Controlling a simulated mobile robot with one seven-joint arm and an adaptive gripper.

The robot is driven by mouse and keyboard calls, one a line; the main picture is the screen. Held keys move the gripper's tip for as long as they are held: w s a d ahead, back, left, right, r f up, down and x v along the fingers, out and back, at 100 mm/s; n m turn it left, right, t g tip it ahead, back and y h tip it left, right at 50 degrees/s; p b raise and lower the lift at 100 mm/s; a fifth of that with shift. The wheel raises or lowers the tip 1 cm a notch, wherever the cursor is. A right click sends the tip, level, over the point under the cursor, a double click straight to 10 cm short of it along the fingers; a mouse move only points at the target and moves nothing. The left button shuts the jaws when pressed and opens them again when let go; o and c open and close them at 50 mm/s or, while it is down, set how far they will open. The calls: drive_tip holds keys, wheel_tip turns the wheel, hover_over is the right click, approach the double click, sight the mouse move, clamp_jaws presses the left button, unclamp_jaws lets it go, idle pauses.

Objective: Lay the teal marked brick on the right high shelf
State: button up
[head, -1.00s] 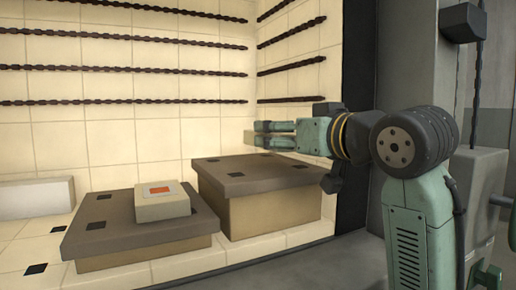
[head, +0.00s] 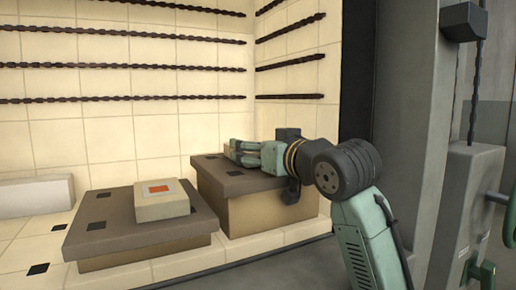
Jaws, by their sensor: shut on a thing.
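My gripper (head: 238,152) is low over the right high shelf (head: 219,176), its fingers pointing left along the shelf's dark top. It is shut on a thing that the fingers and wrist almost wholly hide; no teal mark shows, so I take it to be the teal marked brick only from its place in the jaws. I cannot tell whether the held thing touches the shelf top. The right high shelf is a brown slab on a tan block, with a dark square at its back left.
A lower shelf (head: 125,232) stands to the left, bearing a pale brick with an orange mark (head: 161,201). A white block (head: 35,196) lies at the far left. Tiled walls with dark twisted rods close the back and right side.

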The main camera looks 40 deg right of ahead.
drive_tip(key=shift+f, duration=0.15)
drive_tip(key=o, duration=1.4)
drive_tip(key=shift+r, duration=0.25)
drive_tip(key=b+v, duration=0.2)
drive_tip(key=v, duration=1)
drive_tip(key=shift+f, duration=0.15)
